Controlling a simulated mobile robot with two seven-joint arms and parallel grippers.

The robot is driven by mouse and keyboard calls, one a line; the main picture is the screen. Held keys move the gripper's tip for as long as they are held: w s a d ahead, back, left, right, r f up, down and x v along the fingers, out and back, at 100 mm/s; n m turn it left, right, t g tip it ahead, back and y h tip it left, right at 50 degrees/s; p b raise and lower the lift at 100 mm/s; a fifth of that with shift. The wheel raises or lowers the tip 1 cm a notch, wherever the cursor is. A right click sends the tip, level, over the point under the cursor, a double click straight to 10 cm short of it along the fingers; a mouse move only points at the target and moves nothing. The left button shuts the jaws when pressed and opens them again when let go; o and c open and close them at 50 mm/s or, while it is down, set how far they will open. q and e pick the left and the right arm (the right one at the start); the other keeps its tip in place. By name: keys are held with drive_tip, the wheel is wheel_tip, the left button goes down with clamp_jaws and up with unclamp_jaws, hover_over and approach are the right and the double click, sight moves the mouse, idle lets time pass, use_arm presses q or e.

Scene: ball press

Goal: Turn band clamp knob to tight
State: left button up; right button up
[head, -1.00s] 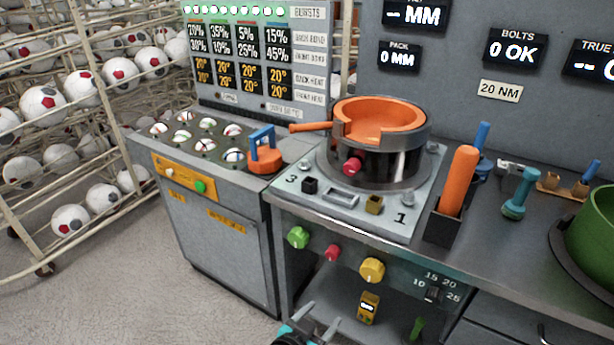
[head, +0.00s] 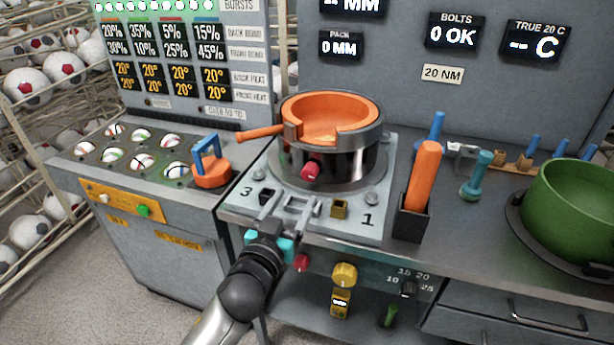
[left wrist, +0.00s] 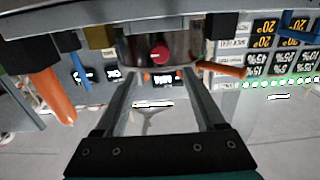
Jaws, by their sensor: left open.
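The band clamp is a dark metal ring (head: 345,163) around an orange pan-like mould (head: 350,108) on the grey press plate. Its red knob (head: 310,171) faces the front; a pale mark shows on it, but I cannot tell its setting. The red knob also shows in the left wrist view (left wrist: 159,55), upside down, beyond the fingertips. My left gripper (head: 300,203) is open and empty, just in front of and below the knob, apart from it. In the left wrist view the two fingers (left wrist: 160,78) stand wide, with the knob roughly centred between them. My right gripper is not in view.
An orange handle stands in a black holder (head: 412,222) right of the plate. A green pot (head: 570,205) sits at the far right. An orange block with a blue handle (head: 212,172) stands left. Another red knob (head: 301,262) and a yellow knob (head: 345,274) are on the front panel below.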

sight(308, 175)
use_arm(q)
drive_tip(key=b+x, duration=0.1)
drive_tip(key=x, duration=0.6)
drive_tip(key=shift+w+d+f, duration=0.1)
drive_tip(key=shift+w, duration=0.2)
drive_tip(key=shift+b+x, duration=0.4)
drive_tip(key=shift+x, duration=0.55)
clamp_jaws()
